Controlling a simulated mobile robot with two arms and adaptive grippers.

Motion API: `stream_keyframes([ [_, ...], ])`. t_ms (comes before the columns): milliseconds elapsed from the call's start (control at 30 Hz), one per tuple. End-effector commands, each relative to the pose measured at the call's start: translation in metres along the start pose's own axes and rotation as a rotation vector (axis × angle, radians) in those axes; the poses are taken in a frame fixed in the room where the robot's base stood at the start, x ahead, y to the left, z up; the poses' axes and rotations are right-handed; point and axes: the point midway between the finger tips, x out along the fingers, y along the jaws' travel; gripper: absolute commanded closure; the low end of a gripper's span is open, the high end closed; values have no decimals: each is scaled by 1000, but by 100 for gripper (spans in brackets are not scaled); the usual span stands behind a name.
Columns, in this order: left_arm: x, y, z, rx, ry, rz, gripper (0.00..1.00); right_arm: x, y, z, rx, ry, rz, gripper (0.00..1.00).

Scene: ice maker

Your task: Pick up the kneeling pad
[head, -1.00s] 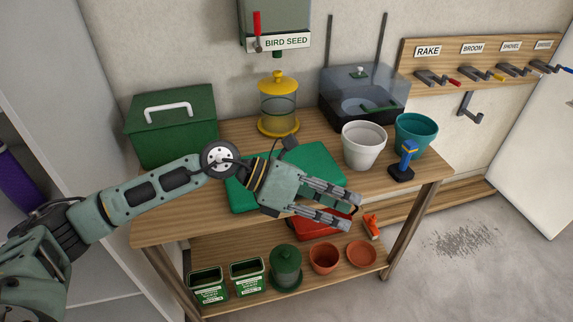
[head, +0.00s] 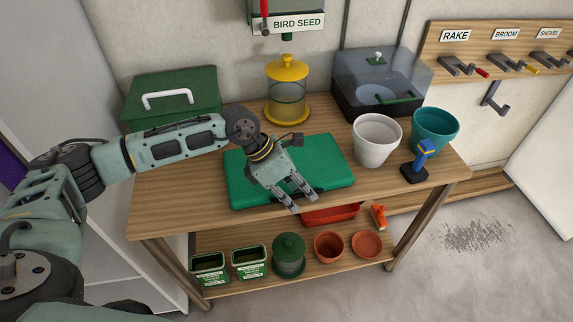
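The kneeling pad, a flat green slab (head: 325,165), lies on the top of the wooden bench near its front edge. It has a dark handle at the front edge, partly hidden by my gripper. My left gripper (head: 301,200) is over the front part of the pad, fingers pointing down toward the bench's front edge. Its two fingers are apart with nothing seen between them. I cannot tell whether the fingertips touch the pad. My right gripper is not in view.
On the wooden bench (head: 190,200) stand a green box (head: 170,97), a yellow feeder (head: 287,95), a white pot (head: 376,140), a teal pot (head: 434,132) and a blue-handled tool (head: 422,160). A red container (head: 330,215) and small pots sit on the lower shelf.

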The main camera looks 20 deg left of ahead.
Motion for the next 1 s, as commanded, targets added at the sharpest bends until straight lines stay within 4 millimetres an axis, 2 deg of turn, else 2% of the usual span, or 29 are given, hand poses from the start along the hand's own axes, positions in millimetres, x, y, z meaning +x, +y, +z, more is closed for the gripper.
stream_keyframes([
  [267, 6, 0, 0, 0, 0, -1, 85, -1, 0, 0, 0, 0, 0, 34],
  [467, 5, 0, 0, 0, 0, -1, 100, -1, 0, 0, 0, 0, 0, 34],
  [867, 5, 0, 0, 1, -2, 0, 100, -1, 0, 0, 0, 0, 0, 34],
  [1000, -1, -1, 4, 3, -4, 1, 100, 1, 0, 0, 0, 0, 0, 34],
])
